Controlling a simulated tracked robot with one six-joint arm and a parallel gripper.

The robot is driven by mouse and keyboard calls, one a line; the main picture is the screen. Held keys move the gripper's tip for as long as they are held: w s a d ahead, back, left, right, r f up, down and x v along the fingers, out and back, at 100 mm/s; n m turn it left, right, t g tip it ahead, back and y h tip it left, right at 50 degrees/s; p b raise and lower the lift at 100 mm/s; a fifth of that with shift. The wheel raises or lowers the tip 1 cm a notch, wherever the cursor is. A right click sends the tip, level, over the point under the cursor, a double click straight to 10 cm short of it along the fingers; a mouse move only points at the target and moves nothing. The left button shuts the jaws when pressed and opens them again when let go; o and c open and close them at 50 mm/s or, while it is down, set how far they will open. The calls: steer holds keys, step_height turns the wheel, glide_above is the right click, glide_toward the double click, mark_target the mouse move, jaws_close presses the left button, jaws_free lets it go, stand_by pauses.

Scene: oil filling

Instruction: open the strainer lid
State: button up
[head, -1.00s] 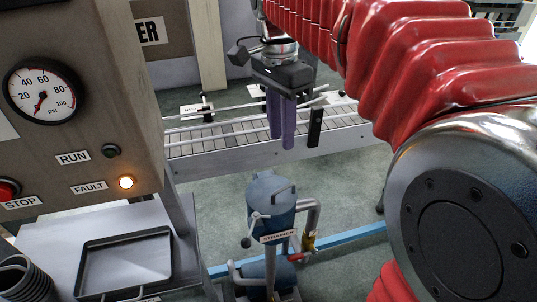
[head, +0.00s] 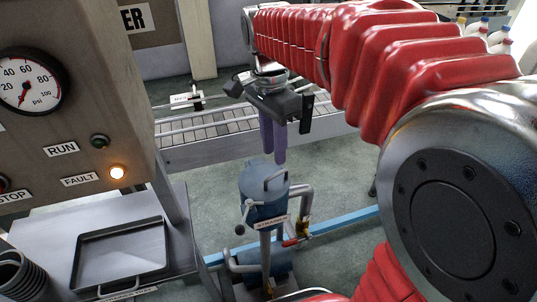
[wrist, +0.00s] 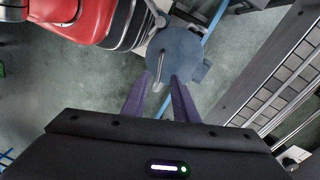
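The strainer is a blue upright tank with a "STRAINER" label (head: 272,222). Its round blue lid (head: 256,178) is on top and carries a raised bar handle (head: 276,180). A clamp arm with a dark knob (head: 240,229) is at the tank's side. My gripper (head: 273,157) points down, its purple fingers just above and behind the lid, apparently not touching it. In the wrist view the fingers (wrist: 160,76) are apart and empty. The lid (wrist: 182,50) lies beyond them, with its handle (wrist: 160,68) showing between the fingertips.
The control panel with a gauge (head: 27,80) and lit fault lamp (head: 117,172) stands at left. A conveyor (head: 200,150) runs behind my gripper. Pipes with a red-handled valve (head: 291,242) flank the strainer.

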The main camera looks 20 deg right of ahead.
mark_target(276, 174)
steer(key=f, duration=0.6)
steer(key=shift+s+d, duration=0.1)
steer(key=shift+s, duration=0.2)
steer(key=shift+c, duration=0.5)
steer(key=shift+r, duration=0.1)
jaws_close()
stand_by(0.5)
